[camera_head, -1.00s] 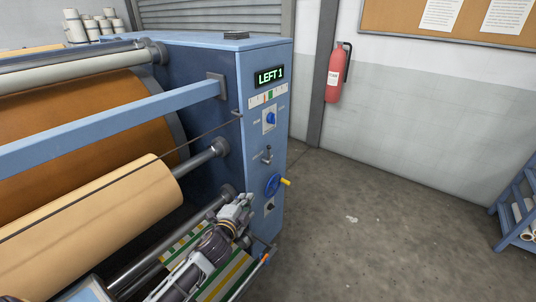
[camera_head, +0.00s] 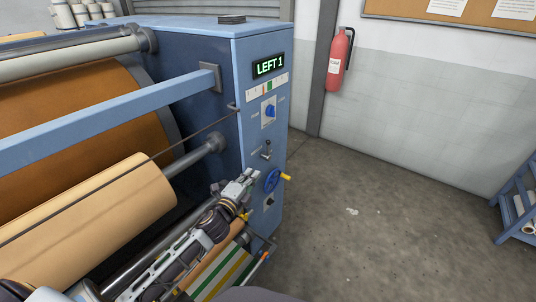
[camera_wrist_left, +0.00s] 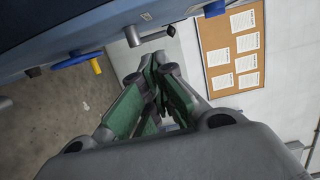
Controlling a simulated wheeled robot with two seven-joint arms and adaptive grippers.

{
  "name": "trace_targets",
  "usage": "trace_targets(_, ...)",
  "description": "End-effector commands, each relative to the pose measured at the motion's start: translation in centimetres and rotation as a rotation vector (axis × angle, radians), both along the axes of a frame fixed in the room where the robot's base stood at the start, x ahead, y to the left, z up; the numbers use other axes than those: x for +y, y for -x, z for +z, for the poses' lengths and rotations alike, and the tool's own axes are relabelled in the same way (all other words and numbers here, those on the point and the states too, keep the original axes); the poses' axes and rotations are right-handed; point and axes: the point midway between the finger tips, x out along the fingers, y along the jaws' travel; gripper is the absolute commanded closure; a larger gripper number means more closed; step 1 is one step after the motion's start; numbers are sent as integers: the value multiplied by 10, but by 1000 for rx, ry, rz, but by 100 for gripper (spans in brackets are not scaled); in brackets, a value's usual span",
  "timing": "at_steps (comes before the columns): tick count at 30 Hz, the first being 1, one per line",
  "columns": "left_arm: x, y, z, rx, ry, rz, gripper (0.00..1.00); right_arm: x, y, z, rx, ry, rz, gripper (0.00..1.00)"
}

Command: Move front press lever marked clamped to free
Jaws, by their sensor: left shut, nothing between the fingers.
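The blue machine's end panel (camera_head: 258,110) carries a small grey metal lever (camera_head: 266,150), above the blue handwheel; its label is too small to read. In the left wrist view the lever (camera_wrist_left: 146,37) is a silver stub with a dark tip, pointing right, just beyond the fingertips. My left gripper (camera_head: 246,178) is shut and empty, below and left of the lever and close to the handwheel. In the left wrist view the left gripper's fingers (camera_wrist_left: 158,75) are together, with a gap to the lever. My right gripper is not in view.
The blue handwheel (camera_head: 272,180) with a yellow handle sits just below the lever. A blue knob (camera_head: 270,111) and a lit "LEFT 1" display (camera_head: 269,66) are above. Rollers (camera_head: 110,205) and a blue crossbar (camera_head: 110,120) lie left.

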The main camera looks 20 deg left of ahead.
Motion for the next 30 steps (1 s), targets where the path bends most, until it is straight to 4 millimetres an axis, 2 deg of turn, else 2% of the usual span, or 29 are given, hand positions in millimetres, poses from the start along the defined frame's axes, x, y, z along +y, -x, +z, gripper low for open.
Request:
trace_targets(8,-2,-9,0,0,0,0,100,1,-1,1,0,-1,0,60)
trace_targets(30,-9,-59,0,0,0,0,100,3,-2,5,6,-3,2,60)
